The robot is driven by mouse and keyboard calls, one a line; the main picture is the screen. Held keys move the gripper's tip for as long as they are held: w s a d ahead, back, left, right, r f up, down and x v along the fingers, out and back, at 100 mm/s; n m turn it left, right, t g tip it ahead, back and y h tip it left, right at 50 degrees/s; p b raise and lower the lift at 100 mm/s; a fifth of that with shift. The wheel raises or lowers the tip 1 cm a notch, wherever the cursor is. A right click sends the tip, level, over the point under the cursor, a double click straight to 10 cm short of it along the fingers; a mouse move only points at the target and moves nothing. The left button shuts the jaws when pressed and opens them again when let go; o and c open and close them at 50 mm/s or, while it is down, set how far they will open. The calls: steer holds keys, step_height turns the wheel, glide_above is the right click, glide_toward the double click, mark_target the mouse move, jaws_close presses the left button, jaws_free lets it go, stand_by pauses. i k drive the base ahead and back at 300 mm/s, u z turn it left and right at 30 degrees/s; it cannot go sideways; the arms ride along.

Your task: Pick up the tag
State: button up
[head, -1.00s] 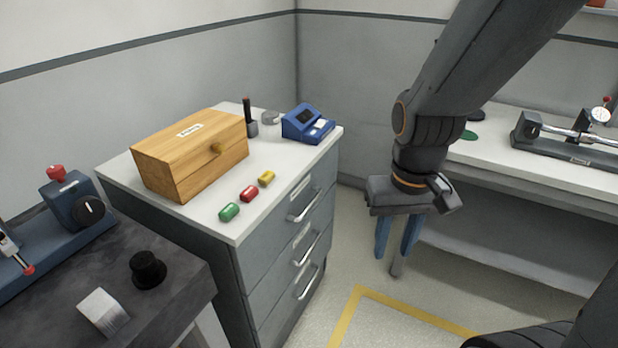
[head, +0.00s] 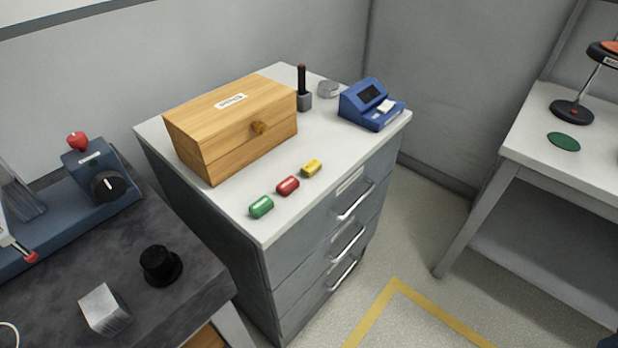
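A blue boxy device (head: 372,103) with a dark screen stands at the back right corner of the white cabinet top. A small white piece (head: 386,106), which looks like a paper tag, shows on its front right side. I cannot tell whether it is loose or attached. No other clear tag shows, apart from a white label on the wooden box (head: 232,130). My gripper is out of view.
Green (head: 261,207), red (head: 288,186) and yellow (head: 311,168) pieces lie along the front edge of the cabinet top (head: 345,153). A dark stamp (head: 304,90) stands behind the box. A dark bench (head: 200,255) is at left, a white table (head: 530,135) at right.

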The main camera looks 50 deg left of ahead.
mark_target(291, 183)
steer(key=i, duration=1.6)
steer(key=u, duration=2.75)
